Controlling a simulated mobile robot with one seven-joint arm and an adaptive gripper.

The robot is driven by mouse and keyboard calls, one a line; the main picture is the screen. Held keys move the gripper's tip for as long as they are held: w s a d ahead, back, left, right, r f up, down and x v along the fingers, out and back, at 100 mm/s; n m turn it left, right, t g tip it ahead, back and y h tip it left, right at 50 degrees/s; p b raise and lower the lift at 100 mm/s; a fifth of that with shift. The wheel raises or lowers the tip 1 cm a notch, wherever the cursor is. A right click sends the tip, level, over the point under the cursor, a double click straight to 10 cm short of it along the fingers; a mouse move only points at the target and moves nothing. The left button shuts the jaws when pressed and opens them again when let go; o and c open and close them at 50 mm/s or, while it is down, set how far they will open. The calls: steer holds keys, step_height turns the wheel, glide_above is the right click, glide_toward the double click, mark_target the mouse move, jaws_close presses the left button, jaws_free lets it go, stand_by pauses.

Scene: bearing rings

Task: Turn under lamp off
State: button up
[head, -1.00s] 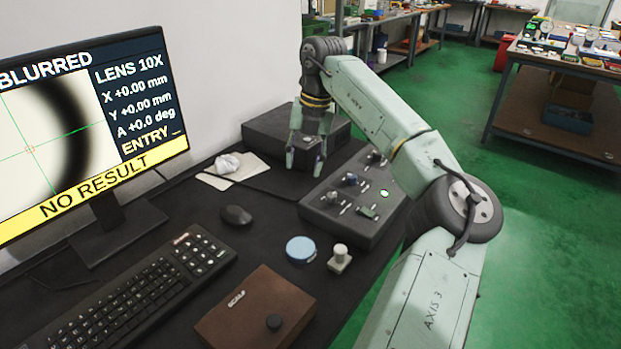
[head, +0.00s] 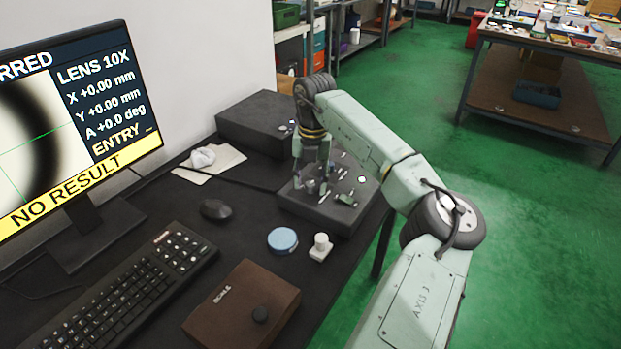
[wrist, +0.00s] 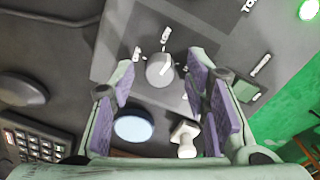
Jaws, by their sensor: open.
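The grey control box (head: 318,215) stands on the dark bench and carries several knobs and switches with white labels too small to read. A lit green indicator (head: 362,179) shows on its top, also bright in the wrist view (wrist: 309,9). I cannot tell which control is for the under lamp. My gripper (head: 317,182) is over the left part of the box, pointing down. In the wrist view my gripper (wrist: 165,88) is open, with purple pads on both sides of a round grey knob (wrist: 160,71) that has a white mark. I cannot tell whether the pads touch it.
A dark box (head: 258,122) stands behind the control box. A mouse (head: 215,209), keyboard (head: 130,290), blue round tin (head: 283,240), small white-topped piece (head: 320,246) and brown case (head: 240,305) lie nearer. The monitor (head: 75,130) reads NO RESULT.

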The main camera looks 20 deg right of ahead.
jaws_close()
stand_by(0.6)
